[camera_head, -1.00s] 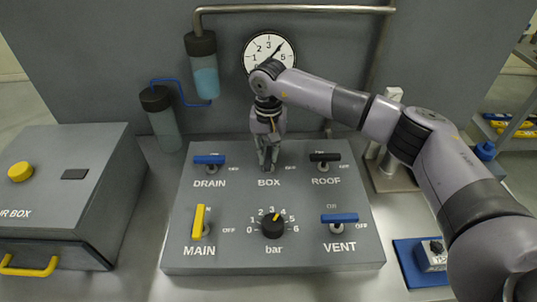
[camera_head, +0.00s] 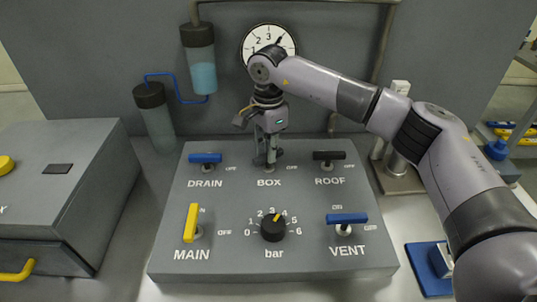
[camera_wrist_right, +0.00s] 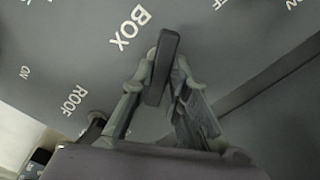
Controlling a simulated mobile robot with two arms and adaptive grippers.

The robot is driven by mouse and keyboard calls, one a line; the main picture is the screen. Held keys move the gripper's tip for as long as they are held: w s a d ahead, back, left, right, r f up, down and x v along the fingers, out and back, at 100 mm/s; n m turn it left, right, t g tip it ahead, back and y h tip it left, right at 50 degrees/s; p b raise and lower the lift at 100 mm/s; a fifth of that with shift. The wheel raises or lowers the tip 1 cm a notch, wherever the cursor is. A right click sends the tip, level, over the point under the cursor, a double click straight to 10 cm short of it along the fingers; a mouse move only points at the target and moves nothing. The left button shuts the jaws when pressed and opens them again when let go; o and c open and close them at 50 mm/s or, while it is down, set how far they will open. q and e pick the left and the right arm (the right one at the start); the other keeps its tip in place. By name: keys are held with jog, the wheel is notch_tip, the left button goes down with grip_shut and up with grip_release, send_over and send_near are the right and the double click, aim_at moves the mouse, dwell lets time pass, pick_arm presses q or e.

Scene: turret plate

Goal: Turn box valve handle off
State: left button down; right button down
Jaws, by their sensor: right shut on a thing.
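The BOX valve handle, a dark bar (camera_wrist_right: 164,62), stands between the fingers of my right gripper (camera_wrist_right: 164,85) in the right wrist view. The gripper is shut on it. In the head view my right gripper (camera_head: 266,158) points down at the top middle of the grey valve panel (camera_head: 225,262), just above the BOX label (camera_head: 269,184). It hides most of the handle there, so its exact angle is hard to tell. The OFF mark is to the right of this valve. My left gripper is not in view.
Nearby are the blue DRAIN handle (camera_head: 205,158), black ROOF handle (camera_head: 329,155), yellow MAIN handle (camera_head: 190,222), blue VENT handle (camera_head: 347,218) and bar knob (camera_head: 273,229). A gauge (camera_head: 256,40) is behind. A grey box (camera_head: 70,205) stands left.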

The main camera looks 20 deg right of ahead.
jog(key=m+b, duration=0.1)
jog(key=m, duration=0.2)
jog(key=shift+m, duration=0.3)
jog(key=shift+r+m+b, duration=0.1)
jog(key=shift+m+b, duration=0.3)
jog(key=shift+m, duration=0.8)
jog(key=c, duration=1.6)
grip_release()
jog(key=shift+o, duration=0.2)
notch_tip(320, 180, up, 12)
